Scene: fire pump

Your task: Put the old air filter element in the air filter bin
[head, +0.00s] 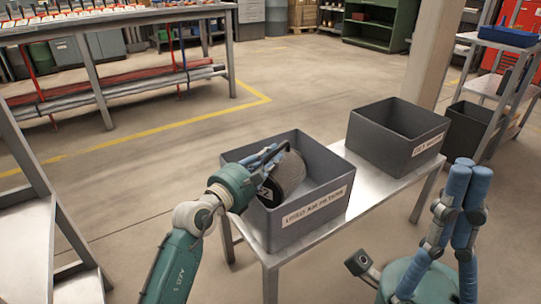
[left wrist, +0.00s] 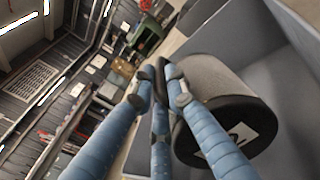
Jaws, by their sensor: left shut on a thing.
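The old air filter element (head: 291,174) is a grey cylinder with a dark end cap and a white label. It is inside the grey air filter bin (head: 318,207), whose front label reads "used air filters". My left gripper (head: 280,153) reaches over the bin's left side and is shut on the element's upper edge. In the left wrist view, the element (left wrist: 215,85) is right of the converging blue fingers (left wrist: 160,78). Whether it touches the bin floor is hidden.
A second grey bin (head: 388,150) stands behind on the same metal bench (head: 352,208); its label is hard to read. A dark bin (head: 467,130) and a shelf cart with a blue tray (head: 508,36) are at the right. A metal frame stands at the left. Floor beyond is open.

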